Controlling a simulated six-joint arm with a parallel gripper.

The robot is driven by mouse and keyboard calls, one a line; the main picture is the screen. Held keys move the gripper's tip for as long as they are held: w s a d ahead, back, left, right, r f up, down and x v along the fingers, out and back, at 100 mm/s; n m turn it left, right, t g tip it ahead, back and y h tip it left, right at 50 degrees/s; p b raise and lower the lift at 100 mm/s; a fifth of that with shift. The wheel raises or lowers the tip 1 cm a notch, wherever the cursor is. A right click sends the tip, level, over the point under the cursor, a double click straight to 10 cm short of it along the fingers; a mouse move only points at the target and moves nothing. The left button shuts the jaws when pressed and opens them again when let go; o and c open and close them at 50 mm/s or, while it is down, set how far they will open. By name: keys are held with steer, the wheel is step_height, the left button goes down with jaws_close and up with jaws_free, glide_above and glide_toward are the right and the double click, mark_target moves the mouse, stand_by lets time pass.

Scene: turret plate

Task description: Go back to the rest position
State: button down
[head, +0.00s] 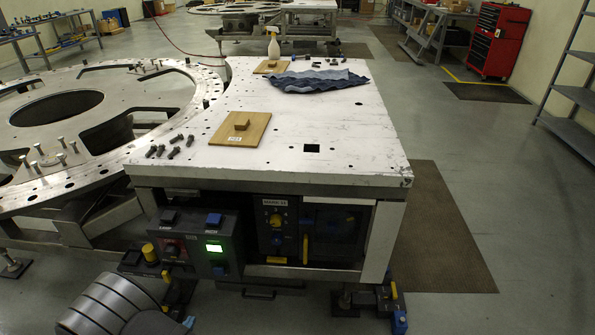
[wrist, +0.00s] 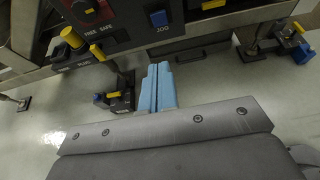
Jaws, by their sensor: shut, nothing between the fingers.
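My gripper (wrist: 158,88) shows in the wrist view as two light blue fingers pressed together, with nothing between them. In the head view my gripper's blue tip (head: 189,322) just shows at the bottom edge, beside my grey arm.
The white table (head: 330,130) carries a wooden board (head: 255,131), a blue cloth (head: 318,80), a spray bottle (head: 273,45) and several bolts (head: 174,153). A round turret plate (head: 150,95) adjoins it on the left. Yellow-knobbed feet stand below. Open floor lies to the right.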

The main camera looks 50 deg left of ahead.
steer(key=x, duration=0.3)
steer(key=shift+w+a+f, duration=0.1)
steer(key=shift+w+a, duration=0.1)
steer(key=shift+w, duration=0.1)
stand_by(0.4)
